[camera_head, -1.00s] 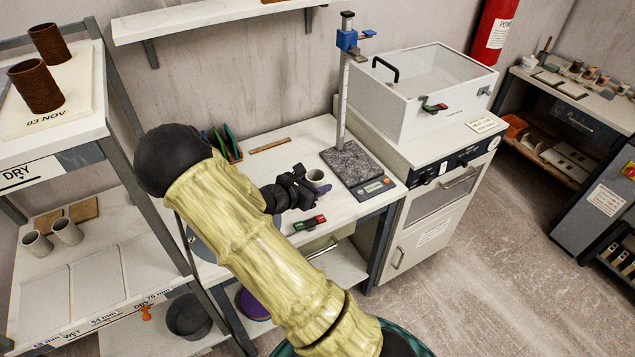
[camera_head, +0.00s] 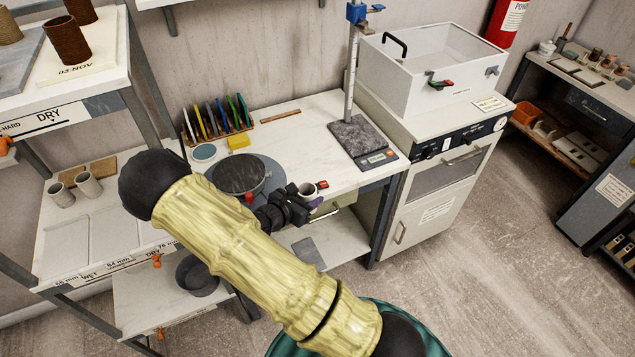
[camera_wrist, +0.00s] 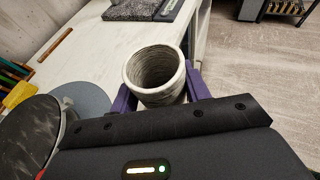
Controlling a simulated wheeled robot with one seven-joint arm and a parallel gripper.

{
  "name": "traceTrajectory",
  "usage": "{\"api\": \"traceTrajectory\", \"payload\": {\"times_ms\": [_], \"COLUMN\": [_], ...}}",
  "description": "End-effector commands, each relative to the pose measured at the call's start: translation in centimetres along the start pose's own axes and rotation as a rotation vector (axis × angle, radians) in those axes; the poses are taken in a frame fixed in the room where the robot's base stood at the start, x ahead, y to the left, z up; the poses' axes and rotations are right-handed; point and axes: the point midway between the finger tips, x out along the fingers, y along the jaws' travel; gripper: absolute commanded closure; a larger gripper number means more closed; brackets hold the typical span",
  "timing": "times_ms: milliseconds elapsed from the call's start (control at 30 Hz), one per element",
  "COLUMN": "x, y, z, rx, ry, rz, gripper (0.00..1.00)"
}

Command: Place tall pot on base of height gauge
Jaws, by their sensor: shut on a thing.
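The tall pot, a pale grey hollow cylinder (camera_wrist: 156,72), is held upright between the purple fingers of my gripper (camera_wrist: 158,100) in the wrist view. The height gauge (camera_head: 350,75) has a tall scale post with a blue slider and a dark speckled stone base (camera_head: 353,137). The base stands at the table's back right, bare on top, apart from the pot. The base also shows at the top of the wrist view (camera_wrist: 130,8).
A dark turntable (camera_head: 238,174) lies left of my gripper, with a yellow sponge (camera_head: 238,142) and a rack of coloured tools (camera_head: 217,118) behind. A digital scale (camera_head: 378,159) sits before the gauge base. A white cabinet (camera_head: 430,65) stands to the right. The tabletop between is mostly clear.

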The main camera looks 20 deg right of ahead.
Motion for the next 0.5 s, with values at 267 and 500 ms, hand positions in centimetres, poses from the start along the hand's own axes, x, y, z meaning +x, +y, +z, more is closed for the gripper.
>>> {"api": "traceTrajectory", "payload": {"times_ms": [267, 500], "x": [-3.6, -5.1], "y": [0.1, -0.1], "z": [-5.8, -8.2], "rx": [-0.049, -0.06], "ry": [0.001, 0.003], "rz": [0.101, 0.15], "gripper": [0.77, 0.77]}}
